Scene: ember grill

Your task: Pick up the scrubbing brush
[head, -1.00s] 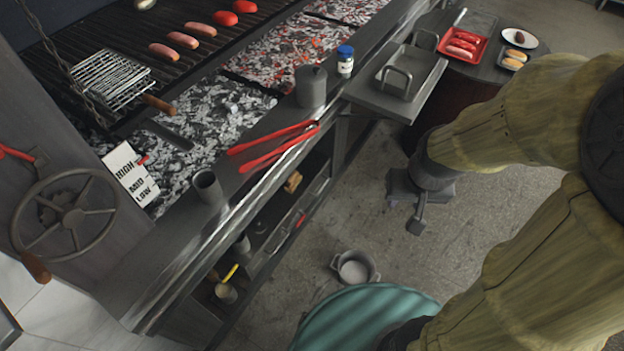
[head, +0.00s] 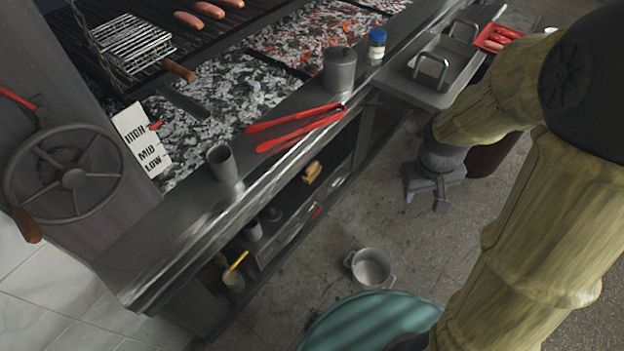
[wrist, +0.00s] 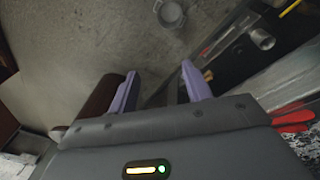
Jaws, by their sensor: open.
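A small tan block that looks like the scrubbing brush (head: 312,172) lies on the lower shelf under the grill's counter. Its bristles cannot be made out. My gripper (head: 424,199) is open and empty over the floor, to the right of the shelf and apart from the brush, pointing down. In the wrist view my gripper (wrist: 160,72) shows two spread purple fingers with bare floor between them. A small tan patch by the right finger may be the brush, but it is too small to tell.
The counter edge (head: 190,235) overhangs the shelf. Red tongs (head: 295,127), a grey cup (head: 223,163) and a lidded pot (head: 339,70) stand or lie on it. A metal tray (head: 450,65) sits at the right. A pot (head: 371,268) stands on the otherwise clear floor.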

